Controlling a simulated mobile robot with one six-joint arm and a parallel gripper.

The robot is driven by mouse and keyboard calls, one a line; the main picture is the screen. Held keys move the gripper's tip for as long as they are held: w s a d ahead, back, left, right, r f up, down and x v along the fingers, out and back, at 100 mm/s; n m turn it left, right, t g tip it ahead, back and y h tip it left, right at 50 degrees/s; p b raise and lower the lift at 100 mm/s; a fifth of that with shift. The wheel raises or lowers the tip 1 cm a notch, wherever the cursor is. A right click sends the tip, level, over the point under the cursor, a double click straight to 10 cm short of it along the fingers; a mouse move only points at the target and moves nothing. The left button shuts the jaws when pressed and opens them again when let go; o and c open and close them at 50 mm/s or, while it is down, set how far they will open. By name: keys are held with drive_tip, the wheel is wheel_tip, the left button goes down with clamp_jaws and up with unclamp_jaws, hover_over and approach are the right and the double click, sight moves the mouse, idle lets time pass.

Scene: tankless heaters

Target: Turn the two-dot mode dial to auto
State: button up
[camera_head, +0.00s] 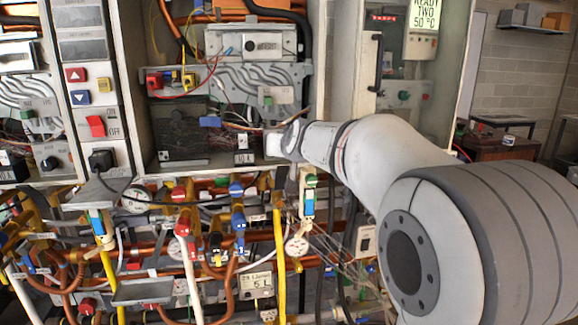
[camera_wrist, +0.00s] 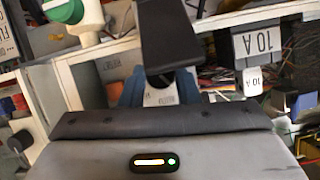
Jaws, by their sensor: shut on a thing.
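My gripper (camera_head: 274,144) is at the lower right of the open heater cabinet, beside a white "10 A" label. In the wrist view, its blue-grey fingers (camera_wrist: 160,88) are shut on a black bar-shaped piece (camera_wrist: 168,38). This piece hides part of what lies behind it; I cannot tell whether it is the dial's handle. A round black dial (camera_head: 49,163) is on the left panel, away from my gripper. A black knob-like part (camera_head: 102,160) is on the narrow panel beside it. Dot marks are too small to make out, so I cannot tell which is the two-dot dial.
Copper and yellow pipes (camera_head: 279,260) with several coloured valves crowd the space below the cabinet. A lit display (camera_head: 424,14) reads "READY TWO 50 °C". A "10 A" label (camera_wrist: 257,42) is close on the right in the wrist view.

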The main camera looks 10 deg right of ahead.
drive_tip(key=shift+d+f+m+y+b, duration=0.15)
drive_tip(key=shift+m+y+b, duration=0.5)
drive_tip(key=shift+b, duration=2.05)
drive_tip(key=m+b, duration=0.2)
drive_tip(key=b, duration=0.2)
drive_tip(key=shift+y, duration=0.35)
drive_tip(key=shift+r+m+t+y+b, duration=0.35)
drive_tip(key=shift+m+y+b, duration=0.4)
drive_tip(key=shift+b, duration=0.8)
drive_tip(key=o, duration=1)
drive_tip(key=shift+f+h, duration=0.2)
drive_tip(key=shift+h, duration=0.05)
drive_tip(key=b+v, duration=0.1)
drive_tip(key=v, duration=0.6)
drive_tip(key=shift+s+d+r, duration=0.1)
drive_tip(key=shift+s+d, duration=0.1)
drive_tip(key=shift+s, duration=0.15)
